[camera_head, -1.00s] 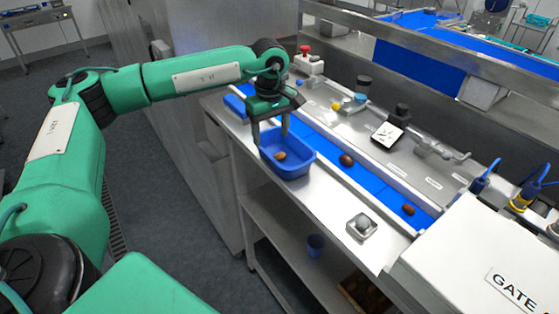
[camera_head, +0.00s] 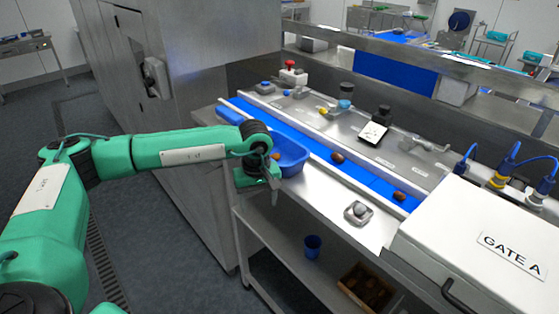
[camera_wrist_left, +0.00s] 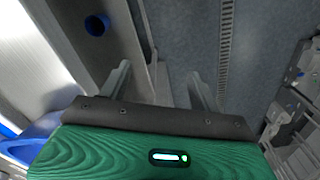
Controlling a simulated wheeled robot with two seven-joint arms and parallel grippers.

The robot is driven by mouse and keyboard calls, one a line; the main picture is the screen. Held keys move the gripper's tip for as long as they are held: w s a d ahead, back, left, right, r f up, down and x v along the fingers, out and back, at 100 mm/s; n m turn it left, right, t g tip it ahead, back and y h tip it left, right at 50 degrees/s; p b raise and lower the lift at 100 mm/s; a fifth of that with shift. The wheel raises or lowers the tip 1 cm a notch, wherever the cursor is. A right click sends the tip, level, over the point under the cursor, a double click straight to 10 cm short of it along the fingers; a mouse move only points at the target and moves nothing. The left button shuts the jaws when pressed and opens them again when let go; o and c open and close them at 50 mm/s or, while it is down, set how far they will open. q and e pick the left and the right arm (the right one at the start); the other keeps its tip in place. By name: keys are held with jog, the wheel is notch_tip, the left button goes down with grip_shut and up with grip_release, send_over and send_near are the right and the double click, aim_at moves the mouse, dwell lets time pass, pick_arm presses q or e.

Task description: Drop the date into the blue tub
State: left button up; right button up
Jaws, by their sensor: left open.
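The blue tub (camera_head: 294,160) sits on the steel bench beside the blue conveyor. My left arm partly hides its left side. A brown date (camera_head: 276,156) shows inside the tub, mostly hidden. My left gripper (camera_head: 272,208) is outside the tub, in front of the bench edge, pointing down over the lower shelf. In the left wrist view its two fingers (camera_wrist_left: 160,85) are spread with nothing between them, and the tub (camera_wrist_left: 38,135) shows at lower left. My right gripper is not in view.
Two dates (camera_head: 338,157) (camera_head: 399,196) lie on the blue belt (camera_head: 365,178). A small blue cup (camera_head: 313,242) and a brown crate (camera_head: 366,290) are on the lower shelf. The white Gate A box (camera_head: 480,235) stands at right. The floor at left is clear.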

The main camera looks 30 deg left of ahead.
pick_arm(q)
jog(key=s+d+f+m+b, duration=0.1)
jog(key=s+d+f, duration=0.1)
jog(key=f, duration=0.3)
jog(key=s+d+f+m+b, duration=0.1)
jog(key=s+f+m+b, duration=0.1)
jog(key=f, duration=0.4)
jog(key=shift+s+d+f+m, duration=0.25)
jog(key=shift+d+m, duration=0.05)
jog(key=shift+d, duration=0.1)
